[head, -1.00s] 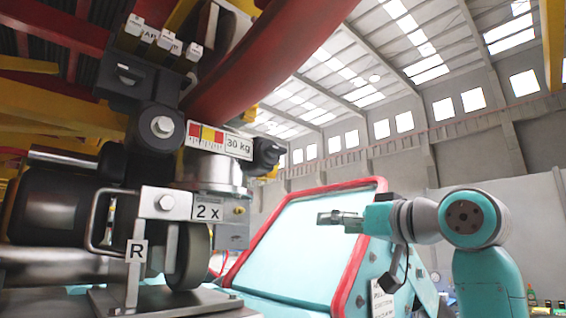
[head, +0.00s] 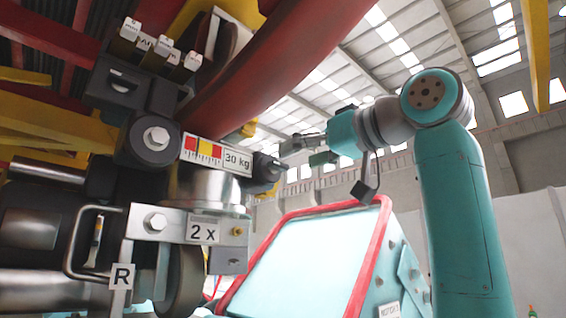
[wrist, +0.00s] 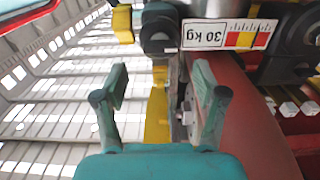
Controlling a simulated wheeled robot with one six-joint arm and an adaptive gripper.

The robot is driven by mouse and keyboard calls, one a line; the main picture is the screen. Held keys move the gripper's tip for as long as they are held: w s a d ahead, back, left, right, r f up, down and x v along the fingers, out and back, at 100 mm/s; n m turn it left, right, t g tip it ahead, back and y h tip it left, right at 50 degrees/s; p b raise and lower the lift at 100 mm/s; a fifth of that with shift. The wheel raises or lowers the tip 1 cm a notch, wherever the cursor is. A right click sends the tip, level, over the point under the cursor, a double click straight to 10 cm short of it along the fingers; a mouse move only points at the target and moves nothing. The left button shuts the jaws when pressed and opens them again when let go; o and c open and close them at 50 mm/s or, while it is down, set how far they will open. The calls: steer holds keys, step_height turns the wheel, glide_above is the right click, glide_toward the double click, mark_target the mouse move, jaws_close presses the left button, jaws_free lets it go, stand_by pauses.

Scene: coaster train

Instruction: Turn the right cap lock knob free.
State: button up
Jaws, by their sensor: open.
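A black knob (head: 267,169) sticks out at the right end of the bar with the 30 kg label (head: 237,160); I take it for the right cap lock knob. In the wrist view the same knob (wrist: 158,32) is at the top centre, beside the upside-down label (wrist: 203,34). My gripper (head: 292,152) is open and empty, just right of and slightly above the knob in the head view. In the wrist view my fingers (wrist: 159,72) stand apart, with the knob ahead of them and roughly between their lines. I see no contact.
A thick red tube (head: 290,75) curves close above the knob; it also fills the right of the wrist view (wrist: 230,115). A teal panel with a red rim (head: 372,245) stands below my arm. The 2 x block (head: 203,230) is below the label. Open space lies to the right.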

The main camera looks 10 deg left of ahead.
mark_target(282, 163)
steer(key=shift+x, duration=2.65)
steer(key=shift+c, duration=0.3)
steer(key=c, duration=1.1)
